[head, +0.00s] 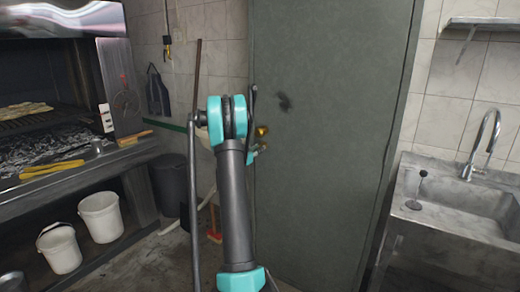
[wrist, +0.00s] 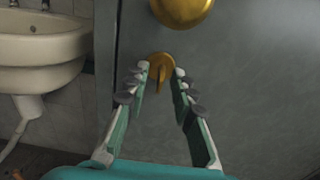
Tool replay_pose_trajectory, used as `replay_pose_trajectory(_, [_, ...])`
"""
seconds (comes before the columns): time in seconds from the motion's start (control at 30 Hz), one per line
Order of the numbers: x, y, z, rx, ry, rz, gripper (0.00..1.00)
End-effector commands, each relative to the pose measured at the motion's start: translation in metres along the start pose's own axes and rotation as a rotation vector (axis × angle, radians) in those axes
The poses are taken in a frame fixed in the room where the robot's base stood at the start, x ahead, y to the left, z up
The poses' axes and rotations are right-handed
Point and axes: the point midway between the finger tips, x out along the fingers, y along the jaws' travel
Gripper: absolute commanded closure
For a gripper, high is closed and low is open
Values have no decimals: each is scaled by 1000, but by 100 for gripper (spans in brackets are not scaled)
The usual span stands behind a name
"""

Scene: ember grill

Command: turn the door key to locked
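The grey door (head: 330,130) stands upright in the middle of the head view. A brass door key (wrist: 160,68) shows in the wrist view on the door face, below a round brass knob (wrist: 182,8). Its grip hangs roughly downward. My gripper (wrist: 162,72) is open, with a fingertip on each side of the key and visible gaps between. I cannot tell whether a fingertip touches it. In the head view the knob (head: 262,131) shows beside my arm, which hides most of my gripper.
A steel sink (head: 408,200) stands right of the door. A white washbasin (wrist: 40,50) is left of the door. A grill (head: 50,150) with white buckets (head: 101,216) below stands at the left. A dark bin (head: 170,188) stands by the wall.

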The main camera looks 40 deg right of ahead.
Motion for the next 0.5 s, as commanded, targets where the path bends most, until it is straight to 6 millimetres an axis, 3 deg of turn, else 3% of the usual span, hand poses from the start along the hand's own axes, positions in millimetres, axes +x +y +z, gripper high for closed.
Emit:
replay_pose_trajectory(0.2, [17, 0, 0, 0, 0, -1, 75])
replay_pose_trajectory(0.5, [19, 0, 0, 0, 0, 0, 75])
